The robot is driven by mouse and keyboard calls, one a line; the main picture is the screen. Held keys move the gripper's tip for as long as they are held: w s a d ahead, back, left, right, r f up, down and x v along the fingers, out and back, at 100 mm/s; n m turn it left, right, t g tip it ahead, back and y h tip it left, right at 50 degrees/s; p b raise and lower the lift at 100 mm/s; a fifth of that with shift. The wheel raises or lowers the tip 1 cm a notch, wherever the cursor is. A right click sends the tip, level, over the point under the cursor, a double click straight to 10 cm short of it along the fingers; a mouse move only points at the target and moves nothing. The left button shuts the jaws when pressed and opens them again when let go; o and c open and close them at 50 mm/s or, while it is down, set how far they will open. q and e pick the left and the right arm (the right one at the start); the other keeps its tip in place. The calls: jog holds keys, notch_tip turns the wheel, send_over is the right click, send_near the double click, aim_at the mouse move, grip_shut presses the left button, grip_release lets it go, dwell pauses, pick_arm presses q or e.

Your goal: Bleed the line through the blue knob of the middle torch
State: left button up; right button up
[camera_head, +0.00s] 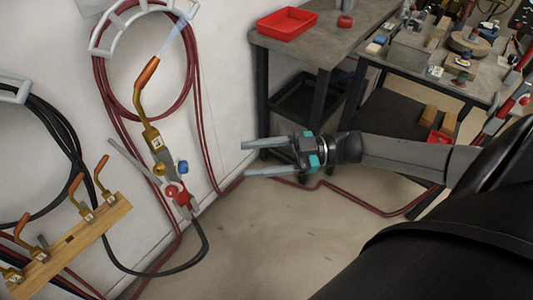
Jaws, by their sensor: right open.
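One torch (153,138) hangs at the wall, tilted, with an orange tip, a brass neck and a grey handle. A pale bluish flame (171,48) shows at its tip. Its blue knob (183,167) sits on the right side of the handle, and a red knob (171,191) sits below it. No other torch with knobs shows, so I cannot confirm that this is the middle one. My right gripper (244,160) is open and empty, to the right of the blue knob and apart from it, its fingers pointing left. My left gripper is not in view.
A wooden rack (75,242) with several copper tips stands at lower left. Red hoses (102,75) and black hoses (65,135) hang on the wall, and some trail to the floor. Workbenches with a red tray (287,23) stand behind. Floor (265,225) shows below the gripper.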

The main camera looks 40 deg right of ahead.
jog(key=shift+v, duration=1.05)
